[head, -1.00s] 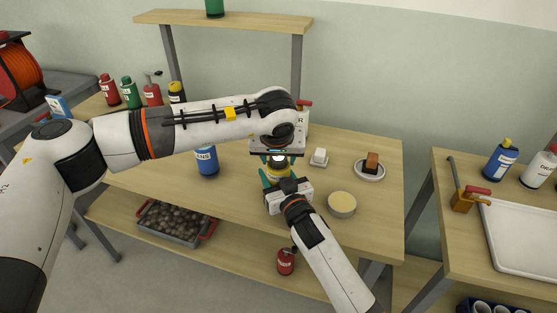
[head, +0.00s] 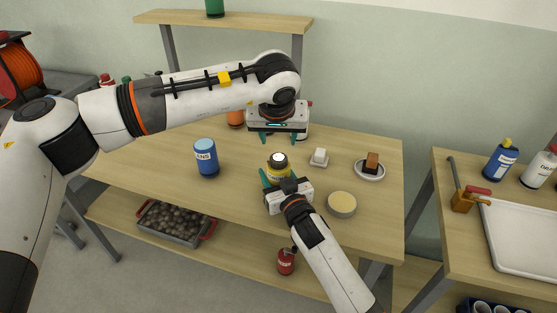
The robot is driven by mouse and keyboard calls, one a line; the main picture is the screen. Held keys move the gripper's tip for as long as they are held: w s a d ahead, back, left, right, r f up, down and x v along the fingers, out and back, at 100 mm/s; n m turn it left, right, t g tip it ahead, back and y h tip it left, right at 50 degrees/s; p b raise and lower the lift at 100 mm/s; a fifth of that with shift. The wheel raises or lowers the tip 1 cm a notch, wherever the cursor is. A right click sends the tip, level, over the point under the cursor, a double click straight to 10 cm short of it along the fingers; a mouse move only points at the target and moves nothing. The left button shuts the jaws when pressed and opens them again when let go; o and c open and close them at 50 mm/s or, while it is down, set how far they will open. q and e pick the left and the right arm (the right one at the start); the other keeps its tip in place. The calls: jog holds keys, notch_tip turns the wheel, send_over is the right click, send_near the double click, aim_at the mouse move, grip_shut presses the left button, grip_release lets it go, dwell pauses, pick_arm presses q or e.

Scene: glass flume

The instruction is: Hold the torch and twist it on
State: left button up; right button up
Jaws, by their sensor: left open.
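A yellow, round-bodied object with a dark collar and pale top, which I take for the torch (head: 278,170), stands upright on the wooden table. My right gripper (head: 278,179) is at its near side, with teal fingers around its body; it looks shut on it, though the contact is partly hidden. My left gripper (head: 278,137) is open and empty, fingers pointing down, above and behind the torch and apart from its top.
A blue can (head: 206,158) stands left of the torch. An orange item (head: 235,118) and another behind my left gripper are partly hidden.

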jog(key=o, duration=1.1)
